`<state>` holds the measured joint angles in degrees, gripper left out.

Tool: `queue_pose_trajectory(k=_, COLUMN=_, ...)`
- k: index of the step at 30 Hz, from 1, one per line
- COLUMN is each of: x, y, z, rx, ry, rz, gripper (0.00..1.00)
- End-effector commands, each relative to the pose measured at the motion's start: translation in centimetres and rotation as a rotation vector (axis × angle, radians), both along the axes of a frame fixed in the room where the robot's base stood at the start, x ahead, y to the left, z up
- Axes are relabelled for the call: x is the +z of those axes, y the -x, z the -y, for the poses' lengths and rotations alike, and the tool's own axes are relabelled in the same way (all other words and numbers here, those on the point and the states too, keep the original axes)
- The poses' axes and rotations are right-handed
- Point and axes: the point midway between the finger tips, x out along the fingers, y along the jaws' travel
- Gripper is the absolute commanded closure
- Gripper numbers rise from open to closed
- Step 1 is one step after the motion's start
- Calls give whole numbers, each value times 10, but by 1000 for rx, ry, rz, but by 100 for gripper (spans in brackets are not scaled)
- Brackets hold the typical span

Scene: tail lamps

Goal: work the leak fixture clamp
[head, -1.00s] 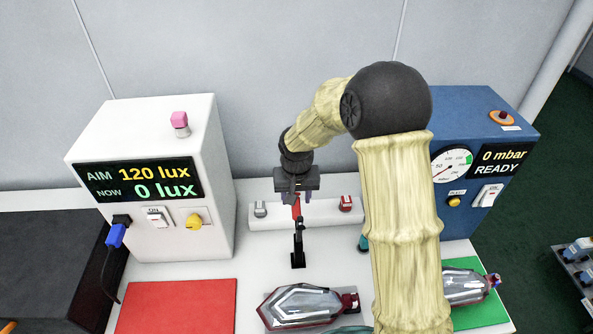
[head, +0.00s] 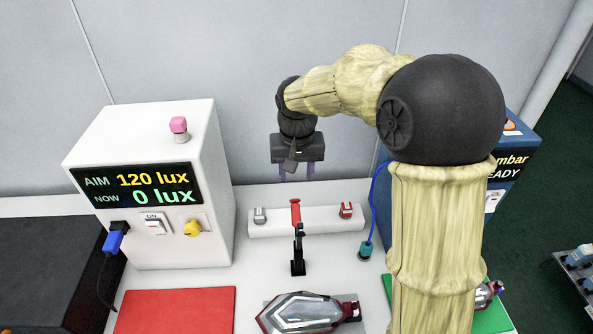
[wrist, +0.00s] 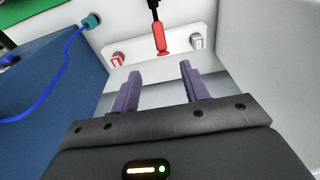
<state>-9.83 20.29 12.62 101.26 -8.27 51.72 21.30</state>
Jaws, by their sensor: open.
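In the wrist view the red handle (wrist: 160,38) lies beyond my fingertips. A lamp (head: 305,313) with a clear lens and dark red body lies in front of the clamp. My gripper (head: 297,178) is open and empty, above and behind the handle, apart from it. Its two purple fingers (wrist: 158,75) show well spread in the wrist view.
A white bar (head: 330,222) behind the clamp carries a grey and a red connector. A white lux box (head: 150,190) stands left; a blue box (wrist: 45,85), partly hidden by my arm in the head view, stands right. A red mat (head: 175,310) lies front left.

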Motion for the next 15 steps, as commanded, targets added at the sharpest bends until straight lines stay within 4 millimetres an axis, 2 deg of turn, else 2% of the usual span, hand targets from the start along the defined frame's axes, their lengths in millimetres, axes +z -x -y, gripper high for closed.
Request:
queue_pose_trajectory(k=9, x=-2, y=3, z=4, rx=-1, ry=2, rz=0, gripper=55)
queue_pose_trajectory(k=11, x=-4, y=7, z=11, rx=-3, ry=1, rz=3, gripper=55)
queue_pose_trajectory(k=15, x=-16, y=28, z=41, rx=-9, ry=3, rz=14, gripper=55)
